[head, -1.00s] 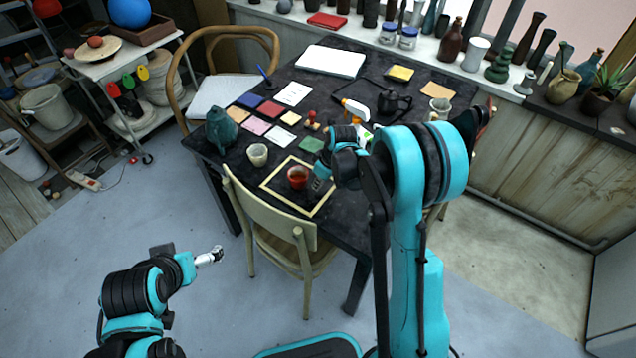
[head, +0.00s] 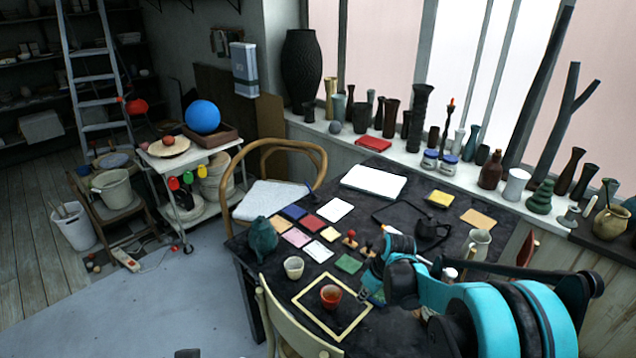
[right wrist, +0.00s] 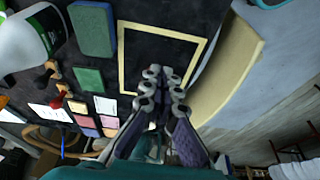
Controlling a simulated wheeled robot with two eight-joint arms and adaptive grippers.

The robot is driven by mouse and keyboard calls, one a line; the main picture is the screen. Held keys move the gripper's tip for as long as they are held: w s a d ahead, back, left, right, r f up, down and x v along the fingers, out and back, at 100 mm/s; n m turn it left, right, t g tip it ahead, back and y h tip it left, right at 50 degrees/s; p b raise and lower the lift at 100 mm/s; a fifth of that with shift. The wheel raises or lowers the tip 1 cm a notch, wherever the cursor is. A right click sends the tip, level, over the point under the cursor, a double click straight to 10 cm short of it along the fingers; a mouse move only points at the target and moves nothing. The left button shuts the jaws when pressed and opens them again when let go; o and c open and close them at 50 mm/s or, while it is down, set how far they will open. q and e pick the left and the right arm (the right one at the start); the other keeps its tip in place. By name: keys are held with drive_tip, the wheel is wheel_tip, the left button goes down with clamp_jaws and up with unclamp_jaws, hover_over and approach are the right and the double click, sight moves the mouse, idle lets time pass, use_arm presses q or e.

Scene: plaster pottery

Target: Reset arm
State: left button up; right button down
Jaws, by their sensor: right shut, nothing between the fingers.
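My right gripper (head: 371,296) is low over the dark table, just right of the red cup (head: 331,296). The cup stands upright inside the pale yellow square outline (head: 314,319), apart from the gripper. In the right wrist view my right gripper's fingers (right wrist: 165,82) are together with nothing between them, over one side of the outline (right wrist: 165,30). The cup cannot be made out there. My left gripper is not in view.
A wooden chair (head: 290,325) is at the near edge. Vases line the window sill behind.

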drive_tip(key=s+a+r+m+t+h, duration=0.15)
drive_tip(key=s+r+m, duration=0.25)
drive_tip(key=s+r, duration=0.7)
drive_tip(key=s+r+m+t, duration=0.1)
drive_tip(key=s+m+t, duration=0.2)
drive_tip(key=s, duration=0.8)
drive_tip(key=shift+s+d+m+h, duration=0.3)
drive_tip(key=shift+m+h, duration=0.05)
drive_tip(key=shift+m, duration=0.15)
